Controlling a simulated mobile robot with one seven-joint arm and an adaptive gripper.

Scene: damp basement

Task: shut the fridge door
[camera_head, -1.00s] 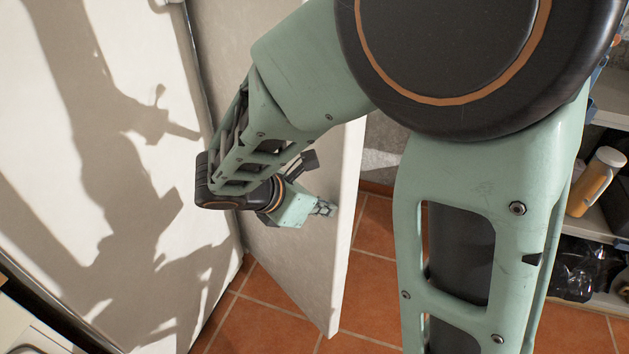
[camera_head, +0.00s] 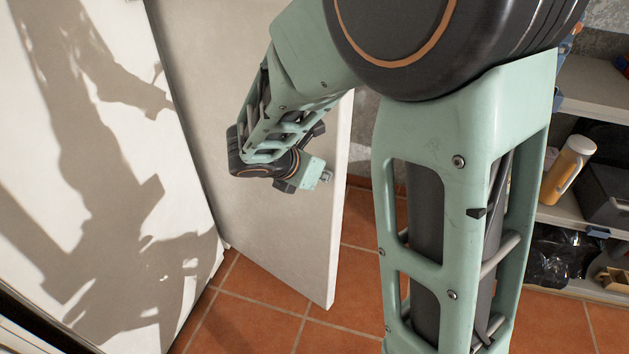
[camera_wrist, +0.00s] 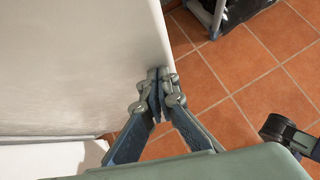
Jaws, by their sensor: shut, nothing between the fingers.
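The fridge door (camera_head: 285,235) is a pale upright panel standing open, at an angle to the white fridge surface (camera_head: 120,190) on the left of the head view. Its free edge faces right, above the floor. My gripper (camera_head: 326,178) is in front of the door's face, close to that free edge. In the wrist view the door (camera_wrist: 80,65) fills the upper left, and my gripper (camera_wrist: 161,82) is shut and empty with its fingertips at the door's edge. I cannot tell whether they touch it. The door's upper part is out of view or behind my arm.
Shelves (camera_head: 590,215) stand at the right, holding an orange flask (camera_head: 567,170), a dark box (camera_head: 607,193) and a black bag (camera_head: 556,258). The tiled floor (camera_head: 270,285) around the door's lower end looks clear. A grey wall shows behind the door.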

